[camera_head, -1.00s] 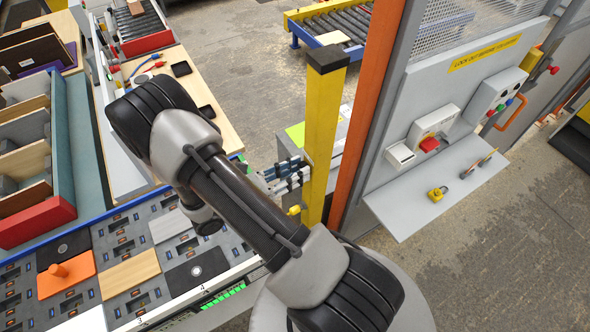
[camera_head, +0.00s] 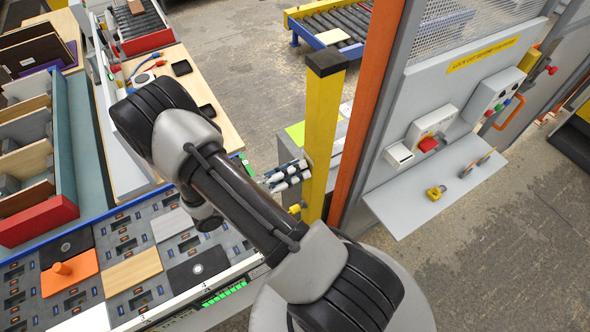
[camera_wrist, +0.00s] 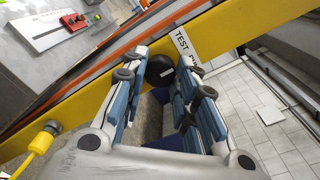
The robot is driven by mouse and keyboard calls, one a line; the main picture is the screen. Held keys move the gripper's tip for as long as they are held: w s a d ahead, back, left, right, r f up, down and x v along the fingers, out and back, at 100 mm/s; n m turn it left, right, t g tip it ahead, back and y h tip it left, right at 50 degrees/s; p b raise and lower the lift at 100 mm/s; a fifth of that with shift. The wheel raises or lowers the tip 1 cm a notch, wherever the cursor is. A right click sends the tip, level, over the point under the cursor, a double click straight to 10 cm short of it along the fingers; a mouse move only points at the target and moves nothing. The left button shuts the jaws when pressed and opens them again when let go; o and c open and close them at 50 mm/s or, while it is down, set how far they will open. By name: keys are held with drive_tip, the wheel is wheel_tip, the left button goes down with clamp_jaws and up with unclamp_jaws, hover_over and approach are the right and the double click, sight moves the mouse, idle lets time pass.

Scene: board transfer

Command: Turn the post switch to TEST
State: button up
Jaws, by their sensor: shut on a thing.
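The yellow post (camera_head: 322,130) with a black cap stands in the middle of the head view. My gripper (camera_head: 290,175) is at its left side. In the wrist view the post crosses as a yellow band (camera_wrist: 245,30), with a white label (camera_wrist: 186,44) whose readable word is TEST. A round black switch knob (camera_wrist: 159,68) with a small white mark sits beside the label. My gripper's fingers (camera_wrist: 157,74) are on both sides of the knob and shut on it. I cannot tell exactly where the mark points. The head view hides the knob.
A yellow plug (camera_wrist: 42,141) sticks out of the post below the gripper. An orange upright (camera_head: 365,110) and a grey panel with a shelf (camera_head: 400,215) stand to the right. A slotted board table (camera_head: 120,235) lies to the left.

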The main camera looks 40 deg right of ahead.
idle(0.4)
drive_tip(key=o, duration=1.1)
drive_tip(key=shift+a, duration=0.1)
drive_tip(key=v, duration=1.1)
drive_tip(key=shift+w+a+r, duration=0.15)
drive_tip(key=shift+a, duration=0.25)
